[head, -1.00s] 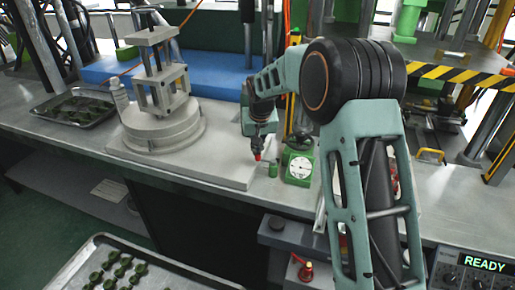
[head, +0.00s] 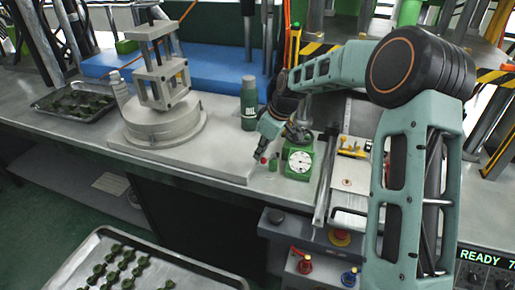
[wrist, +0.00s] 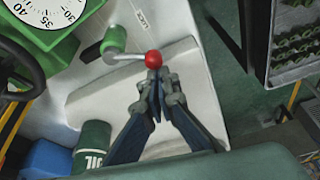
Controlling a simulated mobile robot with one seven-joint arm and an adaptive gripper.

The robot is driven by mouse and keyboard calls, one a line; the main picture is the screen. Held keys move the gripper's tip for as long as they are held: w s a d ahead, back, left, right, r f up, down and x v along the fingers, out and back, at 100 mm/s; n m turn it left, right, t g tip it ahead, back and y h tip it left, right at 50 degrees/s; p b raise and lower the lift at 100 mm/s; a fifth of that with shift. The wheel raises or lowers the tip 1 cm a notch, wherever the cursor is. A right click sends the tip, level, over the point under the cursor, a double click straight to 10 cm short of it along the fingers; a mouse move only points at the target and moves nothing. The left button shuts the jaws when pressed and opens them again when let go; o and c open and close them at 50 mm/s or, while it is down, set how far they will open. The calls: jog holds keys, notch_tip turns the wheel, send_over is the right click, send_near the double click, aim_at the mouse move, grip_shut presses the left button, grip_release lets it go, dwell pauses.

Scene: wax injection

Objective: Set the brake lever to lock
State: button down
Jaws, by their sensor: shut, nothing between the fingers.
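The brake lever is a thin metal arm with a red ball knob (wrist: 153,59), running from a green cylinder (wrist: 114,39) to the right in the wrist view. A small white label (wrist: 142,18), which seems to read LOCK, lies above the arm on the pale plate, apart from the knob. My gripper (wrist: 156,82) is shut and empty, its fingertips right at the knob; whether they touch it I cannot tell. In the head view the knob (head: 263,160) shows just below my gripper (head: 263,151), left of the green cylinder (head: 273,165).
A green dial gauge (head: 299,160) stands close right of the lever. A green bottle (head: 249,100) stands behind it. A grey clamp frame on a round base (head: 165,125) is to the left. A tray of green parts (head: 90,245) is at the front left.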

aim_at(263, 160)
jog(key=n, duration=0.1)
jog(key=s+d+n+g, duration=0.1)
jog(key=n, duration=0.1)
jog(key=shift+s+d, duration=0.25)
jog(key=shift+d, duration=0.1)
dwell(0.5)
jog(key=shift+a, duration=0.4)
notch_tip(263, 160, up, 10)
dwell(0.3)
jog(key=shift+w+d+f, duration=0.1)
